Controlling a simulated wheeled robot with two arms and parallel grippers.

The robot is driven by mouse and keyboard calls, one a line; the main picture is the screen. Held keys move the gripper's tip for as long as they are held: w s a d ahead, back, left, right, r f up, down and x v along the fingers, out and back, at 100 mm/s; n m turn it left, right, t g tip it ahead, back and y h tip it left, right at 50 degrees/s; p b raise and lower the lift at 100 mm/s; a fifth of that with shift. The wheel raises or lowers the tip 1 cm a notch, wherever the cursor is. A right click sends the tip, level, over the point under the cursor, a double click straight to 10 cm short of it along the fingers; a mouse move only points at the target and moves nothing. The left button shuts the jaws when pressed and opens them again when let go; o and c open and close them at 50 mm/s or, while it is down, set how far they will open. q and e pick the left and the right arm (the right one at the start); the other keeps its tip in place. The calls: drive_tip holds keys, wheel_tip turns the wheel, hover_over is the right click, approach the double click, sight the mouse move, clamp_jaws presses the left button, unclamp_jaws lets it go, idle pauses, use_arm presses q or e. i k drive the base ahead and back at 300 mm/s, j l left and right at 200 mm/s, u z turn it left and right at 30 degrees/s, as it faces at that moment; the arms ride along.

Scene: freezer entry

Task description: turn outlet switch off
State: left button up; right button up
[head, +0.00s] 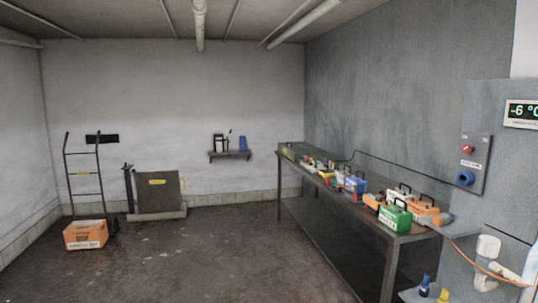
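A grey outlet panel (474,164) is mounted on the grey wall section at the right. It carries a small red switch (467,149) at the top, a white label below it, and a round blue socket (465,178) at the bottom. The switch is too small to tell which position it is in. No plug can be made out clearly in the socket. Neither of my grippers can be made out in the head view.
A long metal table (408,238) along the right wall bears several coloured cases and a green box (394,217). An orange cable (470,256) runs by white fittings (488,247). A display (522,114) reads -6 °C. The floor (210,255) is clear left of the table.

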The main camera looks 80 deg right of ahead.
sight(465, 149)
drive_tip(key=z, duration=4)
